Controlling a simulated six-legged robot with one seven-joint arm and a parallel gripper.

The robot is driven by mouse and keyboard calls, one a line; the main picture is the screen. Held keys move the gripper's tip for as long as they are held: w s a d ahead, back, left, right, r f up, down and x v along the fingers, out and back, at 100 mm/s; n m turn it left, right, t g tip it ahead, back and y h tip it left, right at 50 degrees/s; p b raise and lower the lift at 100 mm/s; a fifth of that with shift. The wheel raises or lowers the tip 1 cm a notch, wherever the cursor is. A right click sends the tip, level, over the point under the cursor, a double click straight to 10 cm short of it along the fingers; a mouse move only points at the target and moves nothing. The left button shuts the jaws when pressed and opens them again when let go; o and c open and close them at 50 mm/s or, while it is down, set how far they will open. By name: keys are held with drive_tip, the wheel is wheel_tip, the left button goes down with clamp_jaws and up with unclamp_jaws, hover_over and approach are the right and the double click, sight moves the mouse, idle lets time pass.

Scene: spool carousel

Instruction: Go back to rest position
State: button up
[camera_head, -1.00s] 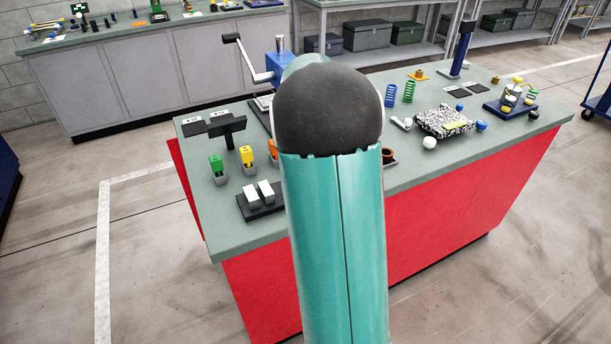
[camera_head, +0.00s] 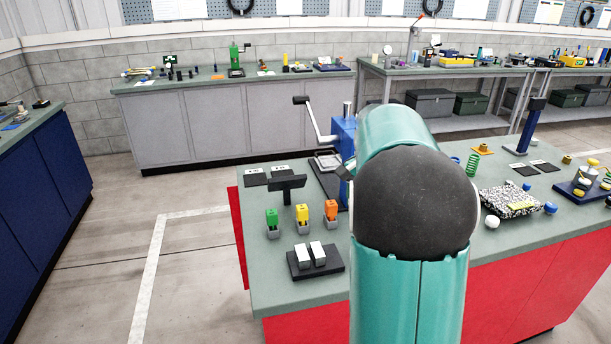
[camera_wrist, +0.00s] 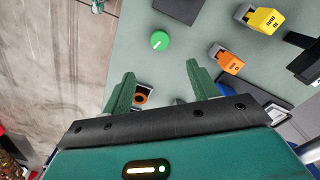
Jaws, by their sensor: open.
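My gripper (camera_wrist: 159,82) is open in the wrist view, its two green fingers spread wide above the grey-green worktop. Nothing is held between the fingertips. A round green piece (camera_wrist: 159,41) lies beyond them, apart from the fingers. An orange ring with a dark centre (camera_wrist: 141,98) shows low between the fingers, partly covered by the left one. In the head view my teal arm with its dark rounded joint stands in front of the red-sided workbench (camera_head: 300,327) and covers part of it. I cannot make out my gripper there.
A black tray (camera_head: 330,264) with two white blocks is in front. A blue crank press (camera_head: 343,140) stands behind. Floor left of the bench is clear.

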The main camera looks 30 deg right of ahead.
drive_tip(key=s+a+r+n+t, duration=0.1)
drive_tip(key=s+a+r+n, duration=0.2)
drive_tip(key=a, duration=0.6)
drive_tip(key=s+a+r+n+t, duration=0.2)
drive_tip(key=s+a+n, duration=0.15)
drive_tip(key=a, duration=0.55)
drive_tip(key=s+a+f+n+t, duration=0.2)
drive_tip(key=s+a+f+n, duration=0.1)
drive_tip(key=s+a+n, duration=0.4)
drive_tip(key=s+a, duration=0.3)
drive_tip(key=a, duration=0.3)
drive_tip(key=shift+t, duration=0.3)
